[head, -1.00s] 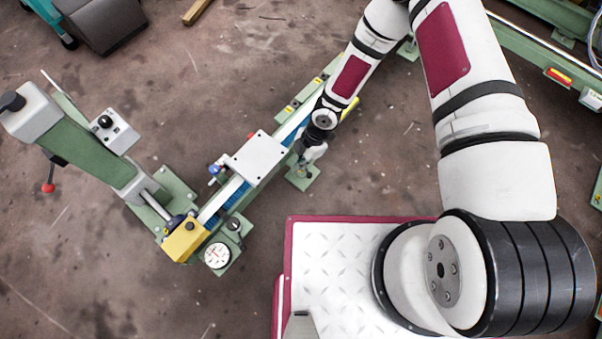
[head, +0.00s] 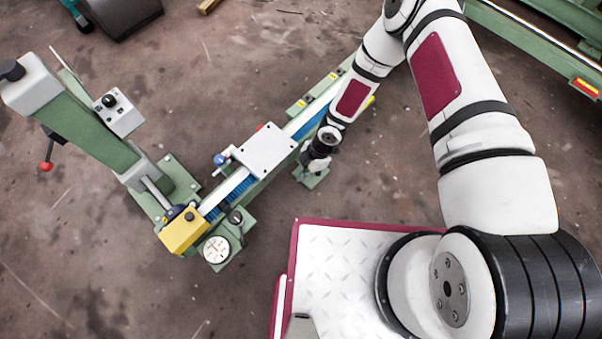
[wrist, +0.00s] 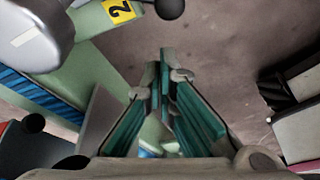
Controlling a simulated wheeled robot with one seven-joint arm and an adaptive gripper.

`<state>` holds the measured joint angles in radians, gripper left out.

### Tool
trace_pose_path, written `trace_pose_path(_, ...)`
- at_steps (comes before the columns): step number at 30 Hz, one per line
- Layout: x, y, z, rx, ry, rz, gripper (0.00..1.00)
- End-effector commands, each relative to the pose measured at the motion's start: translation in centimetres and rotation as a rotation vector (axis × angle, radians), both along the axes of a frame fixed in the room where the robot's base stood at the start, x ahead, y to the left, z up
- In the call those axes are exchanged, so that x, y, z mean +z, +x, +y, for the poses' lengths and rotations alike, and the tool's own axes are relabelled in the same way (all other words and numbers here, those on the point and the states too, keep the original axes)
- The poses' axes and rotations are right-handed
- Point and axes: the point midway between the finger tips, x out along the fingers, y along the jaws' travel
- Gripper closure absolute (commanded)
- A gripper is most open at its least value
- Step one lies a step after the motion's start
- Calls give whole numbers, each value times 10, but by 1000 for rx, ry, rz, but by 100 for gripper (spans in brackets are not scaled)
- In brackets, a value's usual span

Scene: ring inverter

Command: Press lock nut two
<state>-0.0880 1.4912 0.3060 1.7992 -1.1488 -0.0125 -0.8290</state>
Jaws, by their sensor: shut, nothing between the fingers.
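In the wrist view my gripper (wrist: 166,62) points up the picture, its two teal-padded fingers shut with nothing between them. In the head view my gripper (head: 316,163) is at the right side of the long green rail machine, by a small green foot plate; its fingertips are not clear there. A yellow label with a black "2" (wrist: 118,10) is on a green part at the wrist view's top, left of and beyond the fingertips. A black round knob (wrist: 169,7) is right of the label, apart from the fingers. I cannot tell for sure whether this knob is lock nut two.
A large grey rounded part (wrist: 35,33) fills the wrist view's upper left. In the head view, a white plate (head: 266,150) sits on the rail, with a yellow block (head: 184,232) and a dial gauge (head: 216,249) at its near end. Bare floor lies right of the rail.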

Motion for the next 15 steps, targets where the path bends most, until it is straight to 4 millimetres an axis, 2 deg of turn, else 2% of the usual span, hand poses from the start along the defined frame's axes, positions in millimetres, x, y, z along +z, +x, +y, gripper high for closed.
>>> trace_pose_path(6,-2,8,-14,-2,1,2,100)
trace_pose_path(15,-2,10,-19,1,1,1,100)
